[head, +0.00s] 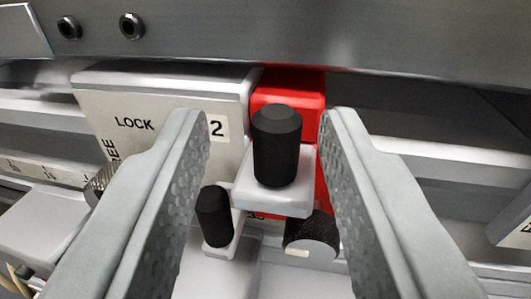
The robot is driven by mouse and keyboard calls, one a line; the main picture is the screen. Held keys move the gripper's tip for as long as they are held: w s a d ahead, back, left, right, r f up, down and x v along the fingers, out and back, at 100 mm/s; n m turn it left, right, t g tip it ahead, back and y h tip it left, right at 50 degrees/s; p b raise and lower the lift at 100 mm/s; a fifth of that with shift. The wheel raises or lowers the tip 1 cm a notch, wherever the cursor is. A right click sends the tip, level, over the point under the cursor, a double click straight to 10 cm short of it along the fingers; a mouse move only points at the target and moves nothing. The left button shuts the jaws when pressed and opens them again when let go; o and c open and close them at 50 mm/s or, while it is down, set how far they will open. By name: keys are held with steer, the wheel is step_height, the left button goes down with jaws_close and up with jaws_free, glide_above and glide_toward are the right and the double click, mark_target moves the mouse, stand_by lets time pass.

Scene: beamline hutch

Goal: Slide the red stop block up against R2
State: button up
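The red stop block (290,92) is at the middle, partly hidden by a black upright knob (277,150) on a white bracket (272,195) in front of it. A white block (165,95) marked LOCK stands directly left of it. Its label (217,127) shows a 2; the left finger covers what is before it, so I cannot confirm R2. The red block's left edge meets the white block's right edge in this view; I cannot tell whether they touch. My gripper (268,118) is open, its fingers either side of the black knob with gaps on both sides.
A shorter black knob (213,217) stands lower left of the tall one. A black knurled knob (313,237) sits below right. A grey metal beam (400,40) with two bolts crosses the top. The pale rail (455,165) right of the red block looks clear.

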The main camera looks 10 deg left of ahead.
steer(key=s+d, duration=0.3)
steer(key=s, duration=1.4)
steer(key=shift+d, duration=0.2)
steer(key=s+r+m+h, duration=0.1)
steer(key=s+r+h, duration=0.15)
steer(key=s, duration=0.65)
steer(key=s+r+m+h, duration=0.1)
steer(key=s+r, duration=0.3)
steer(key=s, duration=0.5)
steer(key=s+f, duration=0.2)
steer(key=s, duration=1.4)
steer(key=shift+s+f, duration=0.25)
steer(key=shift+o, duration=0.4)
